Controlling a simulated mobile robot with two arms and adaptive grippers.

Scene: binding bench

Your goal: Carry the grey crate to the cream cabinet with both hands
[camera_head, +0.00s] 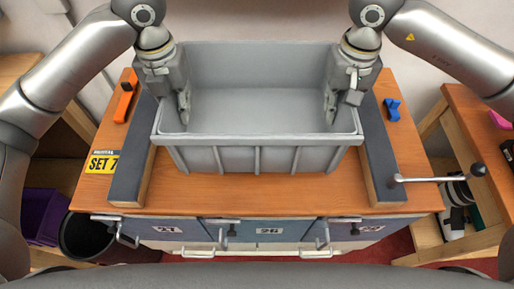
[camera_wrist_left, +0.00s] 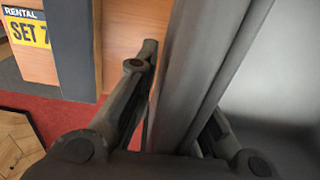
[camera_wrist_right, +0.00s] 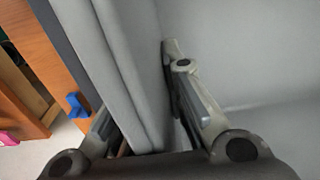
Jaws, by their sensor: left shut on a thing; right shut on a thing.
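The grey crate (camera_head: 262,158) is in the middle of the head view, upright and empty, above a wooden-topped bench between two dark rails. My left gripper (camera_head: 184,112) is shut on its left wall; the left wrist view shows the wall (camera_wrist_left: 205,70) between the fingers. My right gripper (camera_head: 331,112) is shut on its right wall, and the right wrist view shows that wall (camera_wrist_right: 120,60) between the fingers. I cannot tell whether the crate touches the bench top. No cream cabinet can be made out for sure.
The bench top (camera_head: 290,193) holds an orange tool (camera_head: 125,97) at left, a yellow "SET 7" label (camera_head: 103,162) and a blue clamp-like piece (camera_head: 392,109) at right. A metal handle (camera_head: 435,179) sticks out at right. A black bin (camera_head: 86,238) and purple box (camera_head: 45,215) stand at left.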

